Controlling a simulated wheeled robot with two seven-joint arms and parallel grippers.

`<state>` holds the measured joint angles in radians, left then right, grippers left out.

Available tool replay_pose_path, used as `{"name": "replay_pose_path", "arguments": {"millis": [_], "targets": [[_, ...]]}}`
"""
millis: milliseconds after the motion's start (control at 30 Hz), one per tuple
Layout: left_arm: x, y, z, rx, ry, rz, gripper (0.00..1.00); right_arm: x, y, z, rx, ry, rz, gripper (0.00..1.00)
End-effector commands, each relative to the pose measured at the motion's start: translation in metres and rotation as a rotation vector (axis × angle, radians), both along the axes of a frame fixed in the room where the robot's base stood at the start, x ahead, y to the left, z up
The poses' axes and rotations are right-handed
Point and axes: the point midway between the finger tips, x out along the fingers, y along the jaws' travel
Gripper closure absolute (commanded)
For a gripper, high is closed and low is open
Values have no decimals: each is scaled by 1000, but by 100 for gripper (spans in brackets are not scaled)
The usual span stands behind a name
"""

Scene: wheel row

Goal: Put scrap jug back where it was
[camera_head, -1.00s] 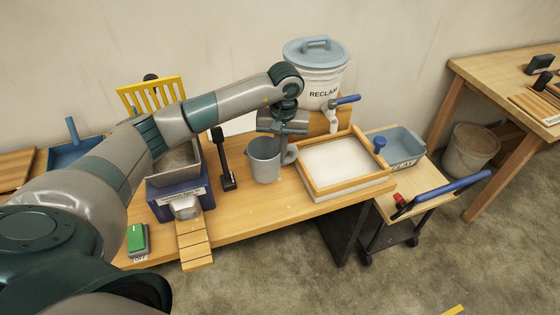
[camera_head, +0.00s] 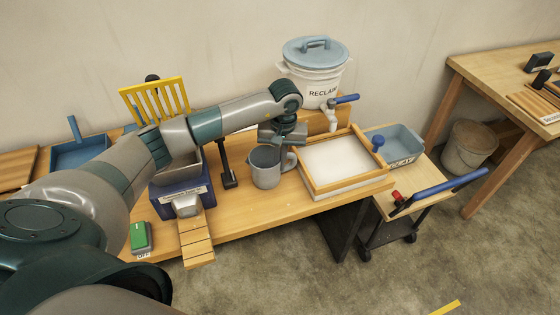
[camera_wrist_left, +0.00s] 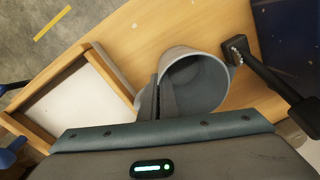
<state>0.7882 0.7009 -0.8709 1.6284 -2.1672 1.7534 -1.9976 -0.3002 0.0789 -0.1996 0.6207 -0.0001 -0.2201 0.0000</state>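The scrap jug (camera_head: 265,170) is a grey cylindrical jug with a side handle. It is upright at the bench's front middle, between the black-handled stand and the white-filled tray. I cannot tell whether its base touches the bench. My left gripper (camera_head: 284,144) is above its right side, at the handle. In the left wrist view the jug (camera_wrist_left: 205,85) shows its open mouth, and no contents can be made out. The left gripper's fingers (camera_wrist_left: 158,98) are close together at the handle, which they mostly hide; they look shut on it. My right gripper is not in view.
The wooden-framed tray (camera_head: 318,187) stands close to the jug's right. A black upright tool (camera_head: 227,165) and a blue box (camera_head: 182,197) stand to its left. The white RECLAIM bucket (camera_head: 313,85) is behind. Bare bench (camera_head: 245,215) lies in front.

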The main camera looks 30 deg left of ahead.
Motion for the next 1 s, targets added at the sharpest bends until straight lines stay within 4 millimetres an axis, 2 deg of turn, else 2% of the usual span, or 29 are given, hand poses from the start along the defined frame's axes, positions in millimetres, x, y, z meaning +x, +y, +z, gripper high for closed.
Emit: {"name": "replay_pose_path", "arguments": {"millis": [100,133,200,700,733,867,1000], "targets": [[0,0,-3,0,-1,0,100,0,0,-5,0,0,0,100],[0,0,-3,0,-1,0,96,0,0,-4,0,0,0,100],[0,0,-2,0,0,0,80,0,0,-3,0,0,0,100],[0,0,3,0,1,0,80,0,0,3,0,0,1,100],[1,0,3,0,-1,0,80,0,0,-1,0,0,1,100],[2,-1,17,0,-4,-1,80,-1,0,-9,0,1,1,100],[2,-2,38,0,-4,-1,80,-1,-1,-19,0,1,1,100]]}}
